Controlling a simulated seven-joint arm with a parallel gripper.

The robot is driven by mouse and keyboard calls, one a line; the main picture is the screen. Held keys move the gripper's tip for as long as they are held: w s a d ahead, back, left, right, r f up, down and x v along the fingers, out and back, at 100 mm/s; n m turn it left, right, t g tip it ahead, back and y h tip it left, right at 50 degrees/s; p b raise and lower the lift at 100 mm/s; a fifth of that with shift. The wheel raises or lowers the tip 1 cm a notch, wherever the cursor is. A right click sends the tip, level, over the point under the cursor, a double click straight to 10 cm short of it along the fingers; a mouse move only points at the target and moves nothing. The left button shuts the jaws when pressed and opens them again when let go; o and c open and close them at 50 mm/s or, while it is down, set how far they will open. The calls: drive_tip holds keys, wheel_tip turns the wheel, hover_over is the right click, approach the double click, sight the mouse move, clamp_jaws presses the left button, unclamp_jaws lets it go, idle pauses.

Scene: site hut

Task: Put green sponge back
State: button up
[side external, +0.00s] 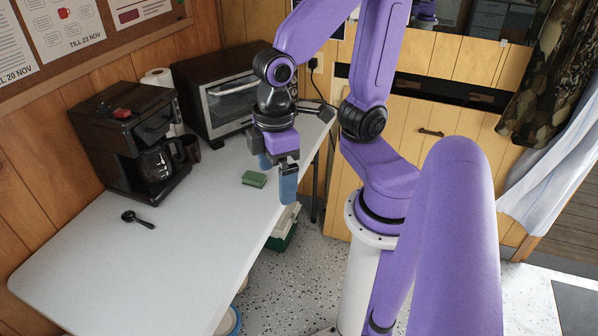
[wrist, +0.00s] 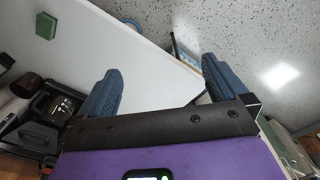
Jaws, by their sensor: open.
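The green sponge (side external: 254,179) lies on the white table (side external: 130,270), near its right edge in the side external view. It also shows at the upper left of the wrist view (wrist: 46,26). My gripper (side external: 276,180) is open and empty, with its blue fingers spread apart. In the side external view it hangs just right of the sponge, by the table's edge. In the wrist view the gap between my fingers (wrist: 160,80) shows table and floor, and the sponge is outside it, to the left.
A black coffee maker (side external: 130,140) with a glass pot stands at the back left, a black scoop (side external: 138,219) in front of it. A toaster oven (side external: 225,95), paper roll (side external: 158,80) and dark mug (side external: 191,148) stand behind. The table's front is clear. A box (side external: 285,230) is on the floor.

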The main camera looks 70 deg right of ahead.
drive_tip(key=shift+s+d+r+n, duration=0.15)
drive_tip(key=shift+s+r+n, duration=0.05)
drive_tip(key=shift+s+n, duration=0.8)
drive_tip(key=shift+s+d+r+n, duration=0.1)
drive_tip(key=shift+s+r+n, duration=0.1)
drive_tip(key=shift+s+n, duration=0.75)
drive_tip(key=shift+s+m, duration=0.15)
drive_tip(key=shift+m, duration=0.1)
